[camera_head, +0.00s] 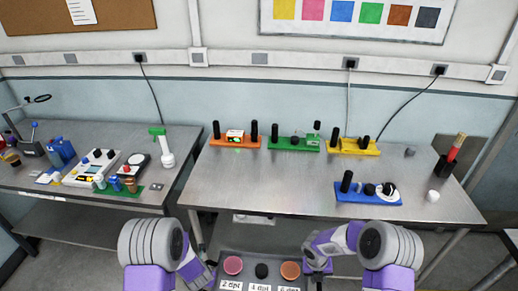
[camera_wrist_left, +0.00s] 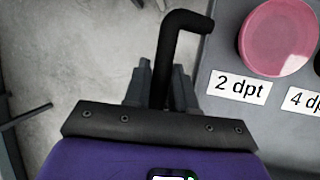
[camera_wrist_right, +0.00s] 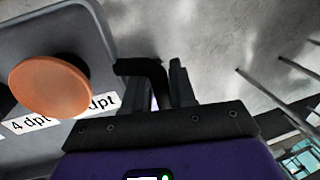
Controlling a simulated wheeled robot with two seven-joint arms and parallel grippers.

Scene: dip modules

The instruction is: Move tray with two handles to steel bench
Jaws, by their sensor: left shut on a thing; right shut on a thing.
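The grey tray (camera_head: 262,258) is at the bottom middle of the head view, held between my two arms in front of the steel bench (camera_head: 300,190). It carries a pink disc (camera_head: 233,265), a black disc (camera_head: 261,271) and an orange disc (camera_head: 290,270), with white labels such as "2 dpt" in front. My left gripper (camera_wrist_left: 162,85) is shut on the black left handle (camera_wrist_left: 184,35). My right gripper (camera_wrist_right: 165,85) is shut on the black right handle (camera_wrist_right: 142,67). In the head view the fingertips and the tray's front edge are hidden or cut off.
Orange (camera_head: 235,142), green (camera_head: 294,145) and yellow (camera_head: 353,147) stands line the bench's back. A blue stand (camera_head: 368,197) and white ball (camera_head: 432,196) sit at its right. The bench's front left and middle are clear. A cluttered table (camera_head: 100,205) stands at left.

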